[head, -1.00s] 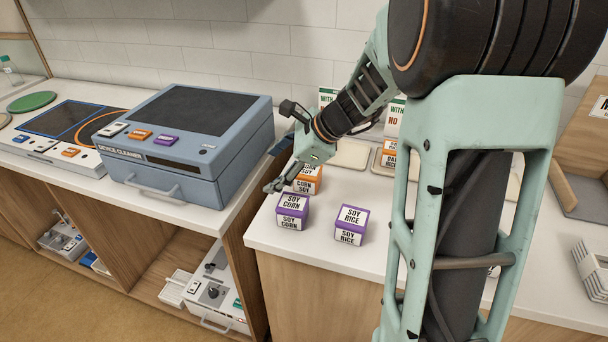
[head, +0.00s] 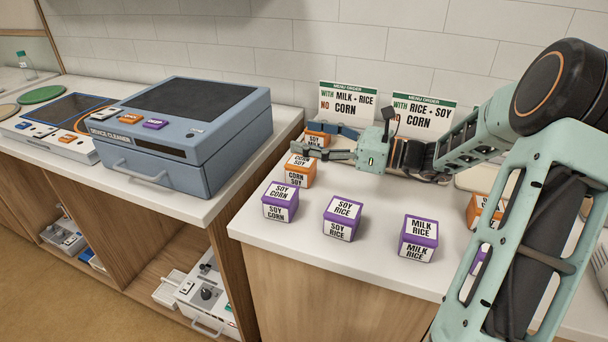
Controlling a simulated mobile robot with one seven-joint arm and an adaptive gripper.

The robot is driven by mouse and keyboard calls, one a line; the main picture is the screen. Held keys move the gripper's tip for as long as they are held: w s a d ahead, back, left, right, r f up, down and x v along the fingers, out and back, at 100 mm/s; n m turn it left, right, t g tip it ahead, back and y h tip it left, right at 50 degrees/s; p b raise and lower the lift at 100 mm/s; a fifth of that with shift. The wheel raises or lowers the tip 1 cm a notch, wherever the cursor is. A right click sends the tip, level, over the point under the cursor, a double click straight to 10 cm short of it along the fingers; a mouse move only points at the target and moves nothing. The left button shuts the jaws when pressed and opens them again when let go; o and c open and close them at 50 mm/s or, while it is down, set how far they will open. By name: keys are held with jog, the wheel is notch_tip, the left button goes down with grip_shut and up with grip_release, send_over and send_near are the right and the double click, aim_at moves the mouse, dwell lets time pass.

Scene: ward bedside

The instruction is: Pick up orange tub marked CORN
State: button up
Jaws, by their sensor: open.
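An orange tub marked CORN SOY (head: 298,171) stands near the counter's left edge. Behind it is a second orange tub (head: 317,138), partly covered by my fingers; its label seems to read SOY and MILK. My gripper (head: 322,139) is open and points left, its fingers at this rear tub, one on the far side and one on the near side. The near finger passes just behind the CORN SOY tub. I cannot tell whether the fingers touch either tub. A purple tub marked SOY CORN (head: 279,202) stands in front of the CORN SOY tub.
Purple tubs marked SOY RICE (head: 341,218) and MILK RICE (head: 418,238) stand along the front. Another orange tub (head: 475,209) is partly behind my arm. Two menu cards (head: 347,102) stand at the back. A blue device cleaner (head: 190,130) is at left.

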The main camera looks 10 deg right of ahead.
aim_at(314, 166)
notch_tip(314, 166, down, 7)
jog(key=shift+f+b, duration=0.1)
jog(key=shift+b, duration=0.6)
jog(key=shift+w+a+f, duration=0.1)
jog(key=shift+a+f, duration=0.05)
jog(key=shift+a, duration=0.1)
jog(key=b+x, duration=0.1)
jog(key=x, duration=0.6)
jog(key=shift+w, duration=0.1)
jog(key=c, duration=1.6)
grip_shut()
